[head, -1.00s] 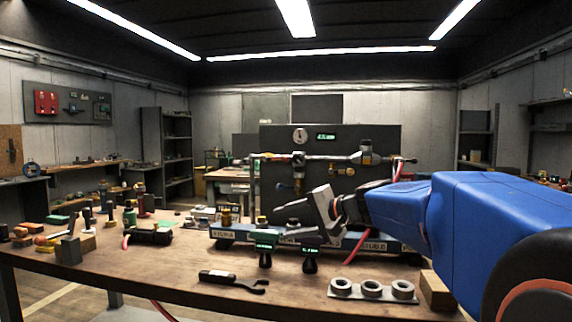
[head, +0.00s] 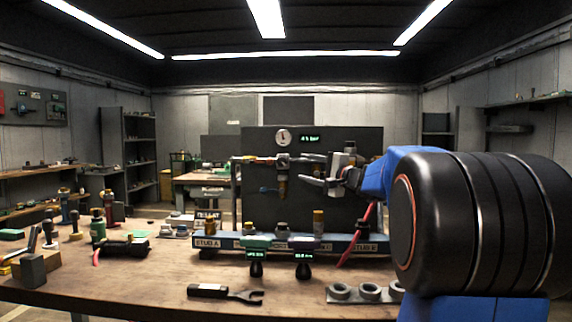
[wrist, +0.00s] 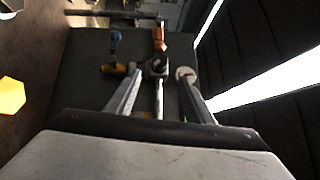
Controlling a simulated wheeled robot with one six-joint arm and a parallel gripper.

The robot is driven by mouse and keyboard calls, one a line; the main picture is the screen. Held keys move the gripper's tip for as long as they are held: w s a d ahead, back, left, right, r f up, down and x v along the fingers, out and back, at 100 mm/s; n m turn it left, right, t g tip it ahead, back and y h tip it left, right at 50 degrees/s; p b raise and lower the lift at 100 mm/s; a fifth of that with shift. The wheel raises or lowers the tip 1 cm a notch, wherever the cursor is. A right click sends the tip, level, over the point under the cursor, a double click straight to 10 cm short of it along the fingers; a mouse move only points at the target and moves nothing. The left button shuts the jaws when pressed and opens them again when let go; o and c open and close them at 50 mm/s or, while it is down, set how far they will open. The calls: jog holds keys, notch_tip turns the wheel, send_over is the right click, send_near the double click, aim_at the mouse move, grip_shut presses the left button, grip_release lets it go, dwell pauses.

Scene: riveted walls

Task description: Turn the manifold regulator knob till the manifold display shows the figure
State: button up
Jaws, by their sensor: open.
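The manifold panel (head: 340,195) is a dark upright board behind the bench. Its display (head: 310,139) is lit with small green characters, too small to read. A round white gauge (head: 283,137) sits left of it. The regulator knob (head: 283,160) seems to be the dark round part on the pipe, above a brass body (head: 283,185). My gripper (head: 316,172) is open and empty, to the right of the knob in the head view. In the wrist view the knob (wrist: 157,67) shows between and beyond the open fingers (wrist: 158,80); contact cannot be told.
A blue-handled valve (head: 268,190) is on the panel, left of the brass body. On the bench are a blue rail (head: 225,242) with fittings, two handheld meters (head: 256,256), a wrench (head: 225,293) and grey rings (head: 368,291). Shelves line the walls.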

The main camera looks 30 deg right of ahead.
aim_at(284, 162)
jog(key=x, duration=1.1)
jog(key=shift+w, duration=0.2)
jog(key=c, duration=1)
